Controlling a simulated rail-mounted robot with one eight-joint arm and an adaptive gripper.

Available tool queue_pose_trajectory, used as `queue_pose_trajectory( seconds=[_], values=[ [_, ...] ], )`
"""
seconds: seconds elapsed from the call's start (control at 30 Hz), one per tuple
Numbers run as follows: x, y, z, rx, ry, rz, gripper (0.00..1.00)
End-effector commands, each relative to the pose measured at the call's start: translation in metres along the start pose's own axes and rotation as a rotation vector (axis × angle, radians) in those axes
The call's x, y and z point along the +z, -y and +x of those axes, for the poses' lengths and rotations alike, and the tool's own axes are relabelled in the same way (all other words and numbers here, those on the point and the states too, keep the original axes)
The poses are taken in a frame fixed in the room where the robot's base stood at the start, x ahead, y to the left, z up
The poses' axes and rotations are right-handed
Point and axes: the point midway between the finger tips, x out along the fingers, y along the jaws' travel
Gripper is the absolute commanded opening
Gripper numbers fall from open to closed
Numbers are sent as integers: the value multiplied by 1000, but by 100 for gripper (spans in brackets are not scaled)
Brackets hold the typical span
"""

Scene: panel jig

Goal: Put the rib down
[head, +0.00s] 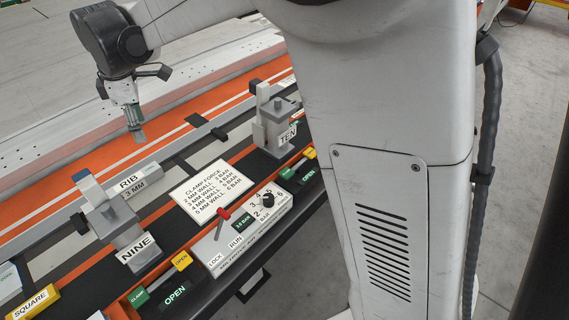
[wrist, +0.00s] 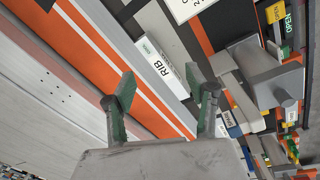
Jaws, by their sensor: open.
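A pale block marked RIB and 3 MM (head: 133,186) lies on the jig beside the clamp marked NINE (head: 125,229). The RIB block also shows in the wrist view (wrist: 163,66), beyond the gap between my fingers. My gripper (head: 138,134) is above the jig, behind and apart from the block. In the wrist view my gripper (wrist: 167,90) has its two green-padded fingers spread, with nothing held between them. Whether any other rib piece stands on the jig cannot be told.
A clamp marked TEN (head: 277,127) stands to the right. A clamp-force card (head: 210,190) and a control panel with a red lever (head: 223,214) lie between the clamps. A yellow SQUARE block (head: 33,302) is at the lower left. A long pale panel (head: 60,135) extends behind.

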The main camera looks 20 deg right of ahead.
Motion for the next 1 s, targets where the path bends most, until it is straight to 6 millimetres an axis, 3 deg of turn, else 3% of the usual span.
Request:
queue_pose_trajectory(
  seconds=[0.03, 0.2, 0.5, 0.73, 1.0],
  values=[
    [18, 7, -12, 16, -5, 59, 51],
    [70, 33, -44, 77, -30, 267, 51],
    [152, 93, -81, 182, -89, 631, 51],
    [205, 148, -91, 260, -148, 905, 51],
    [256, 217, -83, 350, -236, 1221, 51]
  ],
)
